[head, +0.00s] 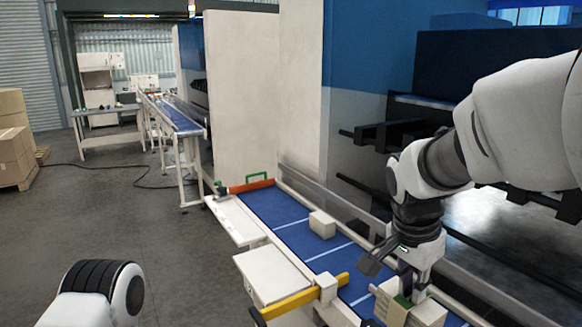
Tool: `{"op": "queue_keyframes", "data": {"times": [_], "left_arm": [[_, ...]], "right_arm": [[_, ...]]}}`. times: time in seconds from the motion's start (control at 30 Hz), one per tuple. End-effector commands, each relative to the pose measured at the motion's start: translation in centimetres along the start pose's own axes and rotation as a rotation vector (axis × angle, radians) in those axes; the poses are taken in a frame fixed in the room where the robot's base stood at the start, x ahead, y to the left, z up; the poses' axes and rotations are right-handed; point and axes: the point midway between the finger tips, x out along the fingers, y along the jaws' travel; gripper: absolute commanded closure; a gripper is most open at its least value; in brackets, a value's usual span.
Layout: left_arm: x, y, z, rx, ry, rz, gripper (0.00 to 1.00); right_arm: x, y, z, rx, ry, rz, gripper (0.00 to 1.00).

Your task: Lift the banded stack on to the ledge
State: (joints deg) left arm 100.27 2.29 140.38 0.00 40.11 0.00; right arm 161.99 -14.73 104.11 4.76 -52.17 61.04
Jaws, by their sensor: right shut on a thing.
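A cream block-shaped stack (430,312) with a greenish band lies at the near end of the blue conveyor (330,262), at the lower right. My right gripper (408,286) comes down on it from above and is shut on it; the fingers hide part of it. I cannot tell whether the stack is lifted clear of the belt. A flat pale ledge (270,275) runs along the conveyor's left side, and its top looks bare. Of my left arm only a rounded white and black link shows at the lower left; its gripper is out of view.
A small cream block (322,224) sits on the belt farther back. A yellow bar (305,302) crosses the near left side, and an orange bar (250,186) with a green handle closes the far end. A metal rail and dark machine arms stand on the right.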

Motion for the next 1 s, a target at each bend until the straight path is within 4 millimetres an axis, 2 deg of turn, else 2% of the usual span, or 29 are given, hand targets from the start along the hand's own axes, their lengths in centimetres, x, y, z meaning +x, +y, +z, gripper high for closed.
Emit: {"op": "queue_keyframes", "data": {"times": [0.8,1.0], "left_arm": [[0.0,0.0,0.0,0.0,0.0,0.0,0.13],[0.0,0.0,0.0,0.0,0.0,0.0,0.13]], "right_arm": [[0.1,-8.9,0.0,-0.001,0.001,0.0,1.0],[0.0,-10.0,0.0,-0.001,0.0,0.0,1.0]]}}
